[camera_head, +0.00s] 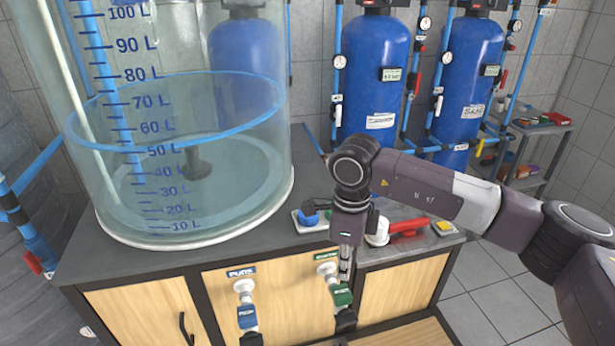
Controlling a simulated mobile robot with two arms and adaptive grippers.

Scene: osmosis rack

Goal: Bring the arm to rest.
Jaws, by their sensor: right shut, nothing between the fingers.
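My right arm (420,190) comes in from the right and bends down at the wrist over the front edge of the bench. My right gripper (345,272) points down in front of the cabinet face, just above and beside the green-handled valve (341,295). It is shut with nothing in it. I cannot tell whether it touches the valve. My left gripper is out of view.
A large clear graduated tank (190,190) stands on the bench at left. A blue-handled valve (247,315) is on the cabinet front. A red-handled valve (402,228) lies behind the wrist. Blue filter columns (375,75) and a shelf (540,130) stand behind. Floor at right is clear.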

